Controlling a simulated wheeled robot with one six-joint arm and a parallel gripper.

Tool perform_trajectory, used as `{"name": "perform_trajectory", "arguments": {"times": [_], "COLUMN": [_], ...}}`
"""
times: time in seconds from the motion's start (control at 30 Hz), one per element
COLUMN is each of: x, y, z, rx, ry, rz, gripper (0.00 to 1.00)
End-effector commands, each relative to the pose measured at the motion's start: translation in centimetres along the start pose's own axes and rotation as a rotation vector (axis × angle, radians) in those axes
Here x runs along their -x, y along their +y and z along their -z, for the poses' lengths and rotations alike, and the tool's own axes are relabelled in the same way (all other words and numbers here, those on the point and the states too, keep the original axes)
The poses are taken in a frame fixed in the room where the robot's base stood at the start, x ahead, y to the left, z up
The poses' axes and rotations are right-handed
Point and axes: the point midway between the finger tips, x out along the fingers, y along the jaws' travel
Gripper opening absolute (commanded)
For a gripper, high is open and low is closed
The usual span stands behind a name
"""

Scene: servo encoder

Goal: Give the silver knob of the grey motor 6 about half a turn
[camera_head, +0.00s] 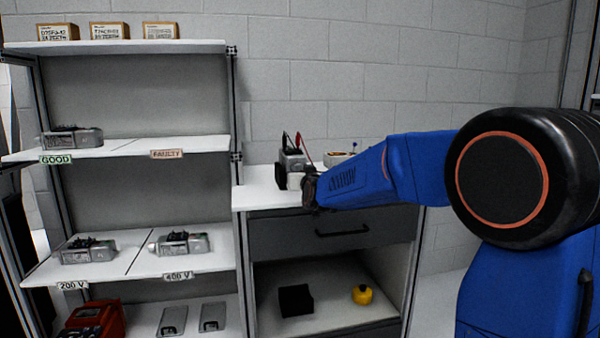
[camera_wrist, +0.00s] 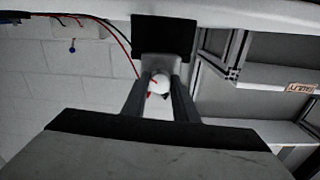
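The grey motor (camera_head: 291,160) stands on the white countertop, with black and red leads at its top. My gripper (camera_head: 308,190) is close to the motor's right front side, and my blue arm reaches in from the right. In the wrist view my gripper's two fingers (camera_wrist: 162,90) stand on either side of the pale round knob (camera_wrist: 158,84), which has small red marks near it. The fingers are apart by about the knob's width. I cannot tell whether they press on it. A dark block (camera_wrist: 165,36) is behind the knob. In the head view the gripper hides the knob.
The white countertop (camera_head: 262,197) has another small device (camera_head: 338,158) behind my arm. Below is an open drawer space with a black box (camera_head: 296,300) and a yellow object (camera_head: 362,294). Shelves at left hold several grey devices and a red case (camera_head: 92,320). A red wire (camera_wrist: 122,40) hangs near the fingers.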

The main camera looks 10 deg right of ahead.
Motion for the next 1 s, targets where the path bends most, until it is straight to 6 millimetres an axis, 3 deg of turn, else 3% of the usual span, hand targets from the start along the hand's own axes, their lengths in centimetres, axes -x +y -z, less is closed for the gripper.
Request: {"name": "perform_trajectory", "arguments": {"times": [0.47, 1.0], "x": [0.02, 0.02], "y": [0.01, 0.05], "z": [-0.02, -0.02], "rx": [0.152, 0.65], "ry": [0.0, -0.001], "rz": [0.0, 0.0], "gripper": [0.04, 0.04]}}
